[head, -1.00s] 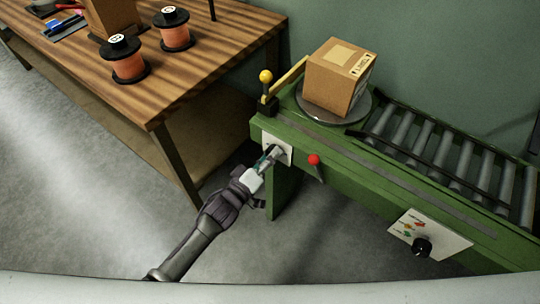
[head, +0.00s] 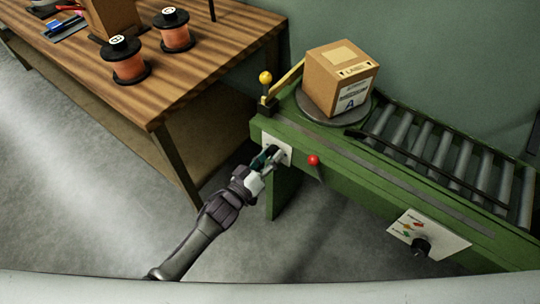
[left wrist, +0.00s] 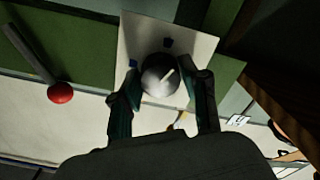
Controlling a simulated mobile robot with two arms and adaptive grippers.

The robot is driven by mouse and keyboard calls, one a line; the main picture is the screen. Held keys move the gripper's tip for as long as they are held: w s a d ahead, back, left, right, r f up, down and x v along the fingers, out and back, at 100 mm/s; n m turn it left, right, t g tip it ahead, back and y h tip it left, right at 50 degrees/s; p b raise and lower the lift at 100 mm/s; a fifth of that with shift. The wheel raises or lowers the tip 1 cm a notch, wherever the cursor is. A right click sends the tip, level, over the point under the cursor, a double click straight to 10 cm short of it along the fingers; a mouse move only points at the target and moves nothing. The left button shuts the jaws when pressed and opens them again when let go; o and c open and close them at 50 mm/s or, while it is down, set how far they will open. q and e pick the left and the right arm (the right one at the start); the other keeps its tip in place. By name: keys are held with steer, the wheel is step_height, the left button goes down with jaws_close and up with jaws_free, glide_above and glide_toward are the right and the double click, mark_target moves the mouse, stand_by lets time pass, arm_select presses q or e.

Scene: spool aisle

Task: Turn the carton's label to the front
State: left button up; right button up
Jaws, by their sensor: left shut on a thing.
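The brown carton (head: 325,83) sits on a grey round turntable (head: 322,117) on the green conveyor frame. A white label (head: 353,97) with a letter A shows on its right-hand visible side; the left-hand visible side is plain. My left gripper (head: 268,160) is at a white plate (head: 287,149) on the frame's front, below the carton. In the left wrist view, its fingers are closed on both sides of a round dark knob with a pale pointer mark (left wrist: 160,76). My right gripper is not in view.
A lever with a red ball (head: 314,160) sticks out just right of the plate. A yellow-knobbed lever (head: 265,78) stands left of the turntable. Rollers (head: 430,145) and a black dial (head: 421,247) lie right. A wooden table (head: 190,85) with wire spools is at left.

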arm_select(q)
steer(key=m, duration=1.2)
steer(key=shift+m+b, duration=0.3)
steer(key=shift+b, duration=0.05)
stand_by(0.4)
steer(key=o, duration=1.1)
steer(key=shift+o, duration=0.2)
steer(key=v, duration=1.2)
